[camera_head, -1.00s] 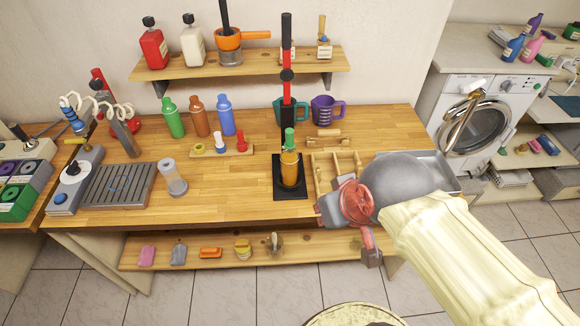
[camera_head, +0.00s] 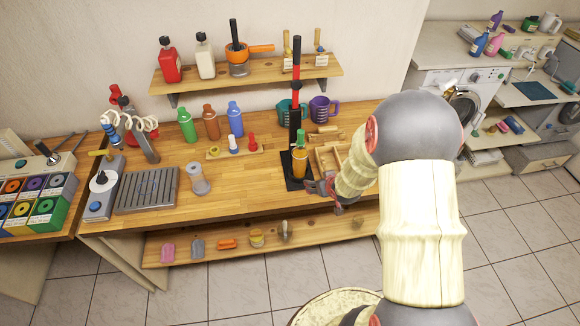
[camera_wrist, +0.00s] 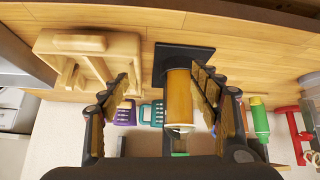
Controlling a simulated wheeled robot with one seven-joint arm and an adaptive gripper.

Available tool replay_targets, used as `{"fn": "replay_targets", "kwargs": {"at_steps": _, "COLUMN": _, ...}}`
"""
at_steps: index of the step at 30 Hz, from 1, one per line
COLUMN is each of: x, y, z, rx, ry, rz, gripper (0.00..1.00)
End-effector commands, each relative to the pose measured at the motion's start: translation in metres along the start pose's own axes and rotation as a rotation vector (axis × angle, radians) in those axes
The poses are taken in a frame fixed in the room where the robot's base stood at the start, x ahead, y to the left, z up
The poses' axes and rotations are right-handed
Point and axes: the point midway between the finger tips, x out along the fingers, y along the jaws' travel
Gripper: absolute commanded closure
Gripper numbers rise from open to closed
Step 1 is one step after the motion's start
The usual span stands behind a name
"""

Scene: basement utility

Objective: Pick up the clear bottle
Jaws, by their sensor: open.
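An amber cylinder (camera_head: 299,168) with a green top stands on a black stand farther right.
Green, brown and blue bottles (camera_head: 211,122) stand behind the clear bottle. A wooden rack (camera_head: 332,158) is beside my gripper.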

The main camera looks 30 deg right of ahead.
Motion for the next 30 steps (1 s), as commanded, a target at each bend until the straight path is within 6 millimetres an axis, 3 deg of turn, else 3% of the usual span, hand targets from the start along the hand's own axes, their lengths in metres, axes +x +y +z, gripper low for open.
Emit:
{"fn": "replay_targets", "kwargs": {"at_steps": 3, "x": 0.003, "y": -0.010, "z": -0.054, "rx": -0.017, "ry": 0.189, "rz": -0.045, "gripper": 0.33}}
{"fn": "replay_targets", "kwargs": {"at_steps": 7, "x": -0.006, "y": -0.019, "z": -0.089, "rx": -0.017, "ry": 0.312, "rz": -0.080, "gripper": 0.33}}
{"fn": "replay_targets", "kwargs": {"at_steps": 13, "x": -0.003, "y": -0.022, "z": -0.104, "rx": -0.003, "ry": 0.360, "rz": -0.093, "gripper": 0.33}}
{"fn": "replay_targets", "kwargs": {"at_steps": 30, "x": 0.056, "y": -0.025, "z": -0.123, "rx": -0.002, "ry": 0.356, "rz": -0.091, "gripper": 0.33}}
